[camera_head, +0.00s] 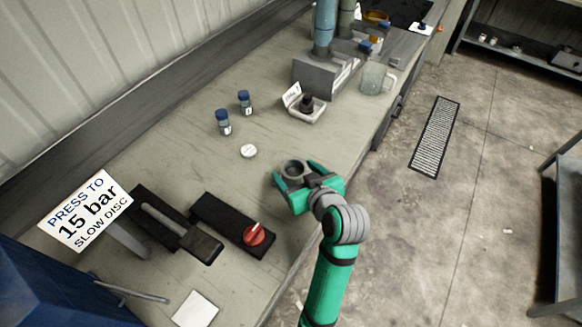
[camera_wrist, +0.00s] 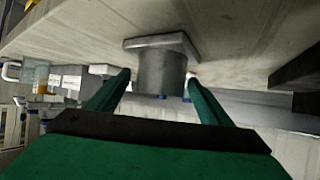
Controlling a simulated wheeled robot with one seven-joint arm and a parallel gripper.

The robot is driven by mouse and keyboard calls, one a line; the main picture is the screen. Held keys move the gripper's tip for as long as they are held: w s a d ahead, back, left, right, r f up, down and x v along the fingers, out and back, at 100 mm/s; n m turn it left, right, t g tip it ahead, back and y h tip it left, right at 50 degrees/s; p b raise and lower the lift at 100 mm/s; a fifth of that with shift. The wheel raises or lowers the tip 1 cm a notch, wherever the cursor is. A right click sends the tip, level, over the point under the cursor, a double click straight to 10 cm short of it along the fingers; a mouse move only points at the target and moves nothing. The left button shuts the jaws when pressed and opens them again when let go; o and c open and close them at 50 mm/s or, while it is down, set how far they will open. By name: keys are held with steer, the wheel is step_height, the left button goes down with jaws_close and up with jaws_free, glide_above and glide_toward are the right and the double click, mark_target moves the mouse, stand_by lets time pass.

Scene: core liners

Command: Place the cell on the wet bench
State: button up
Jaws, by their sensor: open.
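The cell, a grey metal cylinder (camera_head: 293,167), stands upright on the pale wet bench (camera_head: 190,170) near its front edge. In the wrist view, where the bench appears at the top, the cell (camera_wrist: 160,72) has a square base plate that seems to lie against the bench top. My gripper (camera_head: 295,174) is open, with its green fingers on either side of the cell. In the wrist view the gripper (camera_wrist: 157,80) shows gaps beside the cylinder, though contact is hard to judge.
A white disc (camera_head: 249,151) and two blue-capped bottles (camera_head: 223,122) stand behind the cell. A black block with a red knob (camera_head: 254,235) and a lever unit (camera_head: 181,234) are at the front left. A small dish (camera_head: 304,109) and a glass beaker (camera_head: 376,79) stand farther along.

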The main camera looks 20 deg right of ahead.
steer(key=v, duration=0.7)
steer(key=shift+s, duration=0.1)
stand_by(0.4)
